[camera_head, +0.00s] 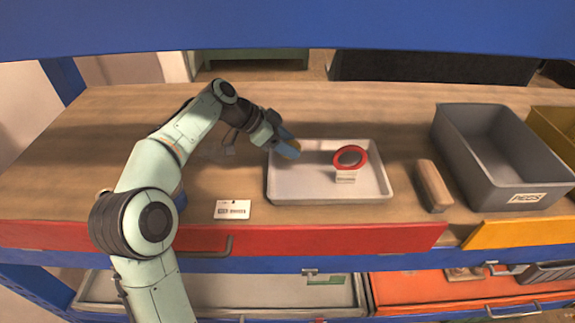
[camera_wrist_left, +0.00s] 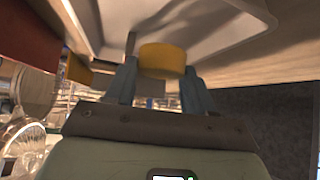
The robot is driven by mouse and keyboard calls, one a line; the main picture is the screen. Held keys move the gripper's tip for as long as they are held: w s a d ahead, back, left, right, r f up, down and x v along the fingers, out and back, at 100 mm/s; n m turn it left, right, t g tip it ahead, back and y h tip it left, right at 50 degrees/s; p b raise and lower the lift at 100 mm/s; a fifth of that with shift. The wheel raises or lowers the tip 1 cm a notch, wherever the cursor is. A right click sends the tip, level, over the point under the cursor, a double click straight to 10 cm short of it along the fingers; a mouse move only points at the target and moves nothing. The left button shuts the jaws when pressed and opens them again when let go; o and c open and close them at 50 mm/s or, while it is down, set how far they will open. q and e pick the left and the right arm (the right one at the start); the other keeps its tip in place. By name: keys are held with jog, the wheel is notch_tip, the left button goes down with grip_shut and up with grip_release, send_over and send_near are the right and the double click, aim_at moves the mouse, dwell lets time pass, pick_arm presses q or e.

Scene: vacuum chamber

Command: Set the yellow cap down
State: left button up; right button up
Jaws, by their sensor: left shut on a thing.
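My left gripper (camera_head: 289,149) is shut on the yellow cap (camera_head: 296,145), over the left back part of the white tray (camera_head: 290,190). The fingers hide most of the cap in the head view. In the left wrist view, the cap (camera_wrist_left: 162,60) sits between the blue fingertips of the left gripper (camera_wrist_left: 160,88), with the tray (camera_wrist_left: 205,30) close beyond it. I cannot tell whether the cap touches the tray. My right gripper is not in view.
A red ring-shaped item (camera_head: 350,157) with a white label stands in the tray's right half. A brown block-shaped item (camera_head: 433,186) and a grey bin (camera_head: 480,165) stand to the right. A white card (camera_head: 232,209) lies in front left. The tray's front left floor is clear.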

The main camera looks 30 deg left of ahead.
pick_arm(q)
jog(key=f, duration=0.3)
jog(key=shift+s+f, duration=0.1)
jog(key=shift+s, duration=0.1)
notch_tip(320, 180, down, 4)
jog(key=shift+w+f+b, duration=0.1)
jog(key=shift+w+b, duration=0.05)
jog(key=shift+b, duration=0.25)
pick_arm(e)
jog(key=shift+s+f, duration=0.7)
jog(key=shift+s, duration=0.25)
pick_arm(q)
jog(key=shift+f, duration=0.1)
jog(key=shift+f, duration=0.15)
jog(key=o, duration=1)
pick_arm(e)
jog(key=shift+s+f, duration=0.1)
